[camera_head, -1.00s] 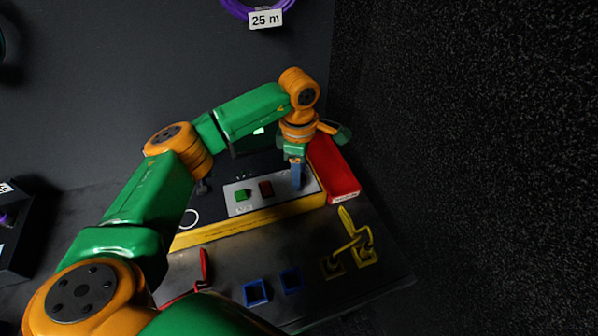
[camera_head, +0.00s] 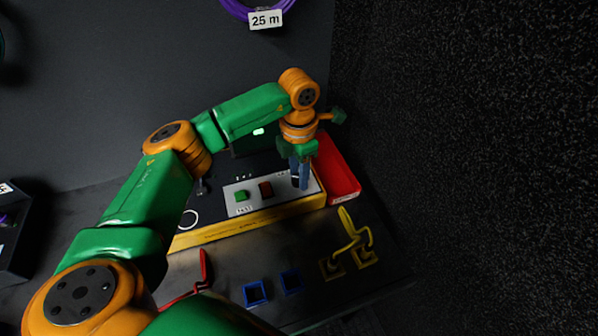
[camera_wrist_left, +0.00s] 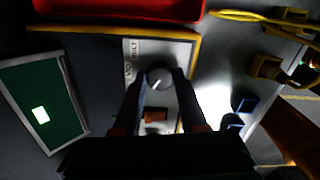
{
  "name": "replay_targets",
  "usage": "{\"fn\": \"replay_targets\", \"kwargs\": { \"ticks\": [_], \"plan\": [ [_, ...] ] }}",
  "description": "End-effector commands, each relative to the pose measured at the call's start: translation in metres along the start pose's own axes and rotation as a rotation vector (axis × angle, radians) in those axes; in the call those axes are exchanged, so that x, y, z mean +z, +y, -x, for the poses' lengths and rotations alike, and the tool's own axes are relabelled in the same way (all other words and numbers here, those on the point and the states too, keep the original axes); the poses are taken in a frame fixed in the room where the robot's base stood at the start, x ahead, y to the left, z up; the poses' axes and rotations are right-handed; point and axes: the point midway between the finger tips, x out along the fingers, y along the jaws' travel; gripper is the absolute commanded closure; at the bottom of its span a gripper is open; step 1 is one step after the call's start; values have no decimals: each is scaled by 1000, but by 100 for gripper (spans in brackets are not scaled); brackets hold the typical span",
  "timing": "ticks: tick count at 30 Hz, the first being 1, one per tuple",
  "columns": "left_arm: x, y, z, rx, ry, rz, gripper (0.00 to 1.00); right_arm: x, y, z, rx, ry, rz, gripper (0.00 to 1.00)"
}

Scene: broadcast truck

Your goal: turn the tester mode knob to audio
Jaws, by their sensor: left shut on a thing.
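The tester (camera_head: 215,237) is a dark, yellow-edged box with a light grey control panel (camera_head: 232,208). My left gripper (camera_head: 299,183) points down at the panel's right end. In the left wrist view its two fingers (camera_wrist_left: 158,84) are closed around a round dark knob (camera_wrist_left: 160,73), one on each side. A pale pointer mark shows on the knob, slanting towards the lower left. Small lettering runs along the panel beside it, too blurred to read surely. In the head view the fingers largely hide the knob. My right gripper is not in view.
A green button (camera_head: 241,196) and a red switch (camera_head: 266,189) sit left of the gripper. Yellow connectors (camera_head: 363,254) and blue square frames (camera_head: 255,293) lie on the bench front. A dark wall rises at right.

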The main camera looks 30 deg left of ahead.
Motion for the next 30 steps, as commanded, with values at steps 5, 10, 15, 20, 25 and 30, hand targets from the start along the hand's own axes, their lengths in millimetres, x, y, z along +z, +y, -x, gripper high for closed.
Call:
{"fn": "replay_targets", "kwargs": {
  "ticks": [5,10,15,20,25,30],
  "plan": [
    [0,0,0,0,1,33,100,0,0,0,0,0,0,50],
    [0,0,0,0,1,45,100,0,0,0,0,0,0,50],
    [0,0,0,0,1,45,100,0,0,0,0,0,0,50],
    [0,0,0,0,1,45,50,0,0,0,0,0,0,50],
    [0,0,0,0,1,44,28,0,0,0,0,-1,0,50],
    [0,0,0,0,0,43,28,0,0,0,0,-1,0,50]
  ]
}}
